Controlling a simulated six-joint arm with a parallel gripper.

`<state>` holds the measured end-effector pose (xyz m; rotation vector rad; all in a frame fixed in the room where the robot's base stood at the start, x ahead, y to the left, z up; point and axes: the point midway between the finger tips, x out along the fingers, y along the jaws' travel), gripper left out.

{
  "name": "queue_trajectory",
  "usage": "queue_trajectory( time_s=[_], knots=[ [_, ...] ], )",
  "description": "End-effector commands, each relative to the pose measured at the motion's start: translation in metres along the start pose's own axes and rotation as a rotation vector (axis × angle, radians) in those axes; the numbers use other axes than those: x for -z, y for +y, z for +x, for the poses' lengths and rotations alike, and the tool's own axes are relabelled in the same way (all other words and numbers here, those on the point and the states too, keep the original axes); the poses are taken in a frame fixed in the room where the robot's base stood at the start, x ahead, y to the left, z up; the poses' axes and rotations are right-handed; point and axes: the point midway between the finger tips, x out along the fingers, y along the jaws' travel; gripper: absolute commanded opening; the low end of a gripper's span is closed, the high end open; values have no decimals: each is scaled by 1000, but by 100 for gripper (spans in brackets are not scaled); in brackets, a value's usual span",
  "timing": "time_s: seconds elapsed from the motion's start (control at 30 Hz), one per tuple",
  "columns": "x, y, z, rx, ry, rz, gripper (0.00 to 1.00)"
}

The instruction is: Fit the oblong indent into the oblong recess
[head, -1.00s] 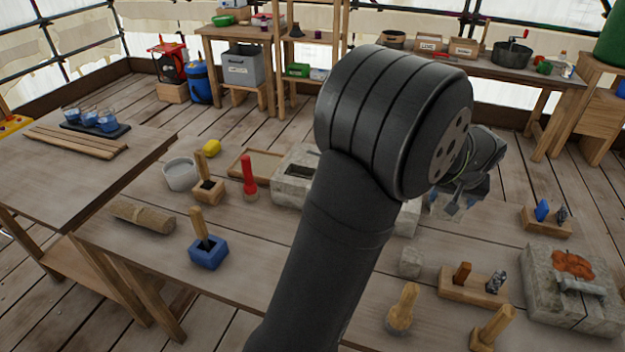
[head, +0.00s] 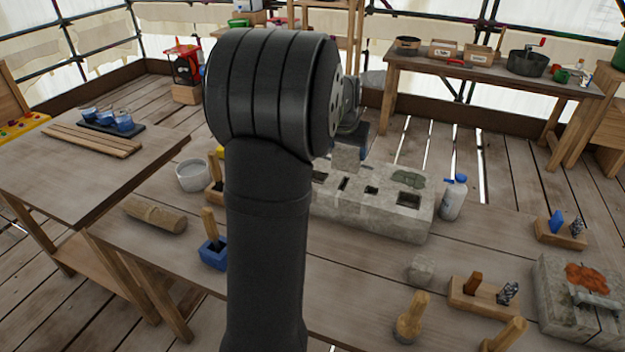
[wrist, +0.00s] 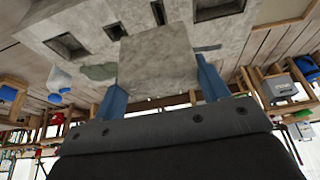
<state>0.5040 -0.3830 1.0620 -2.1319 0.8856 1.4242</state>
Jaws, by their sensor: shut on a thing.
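My gripper (head: 347,146) is shut on a grey stone block (wrist: 158,60), with a blue finger on each side of it in the wrist view. The block also shows below the gripper in the head view (head: 345,158), partly hidden by my arm. It is held over the left part of a long grey stone slab (head: 385,222), which has several openings in its top, including a narrow oblong recess (head: 343,184). The slab also shows beyond the block in the wrist view (wrist: 90,18). The block's far face is hidden, so I cannot see an oblong indent on it.
A small stone cube (head: 421,270), a wooden-handled tool (head: 411,316) and a wooden holder (head: 483,294) stand nearer the front. My arm hides the table's middle left.

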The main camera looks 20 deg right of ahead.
Motion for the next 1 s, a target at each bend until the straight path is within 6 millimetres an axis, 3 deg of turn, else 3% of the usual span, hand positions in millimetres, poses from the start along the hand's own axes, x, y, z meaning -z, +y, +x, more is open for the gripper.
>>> queue_trajectory(
  time_s=[0.5,0.77,1.0],
  knots=[
    [0,-99,65,1,0,-4,30],
    [-2,-110,77,1,1,0,30],
    [-14,-110,107,0,0,-1,30]
  ],
)
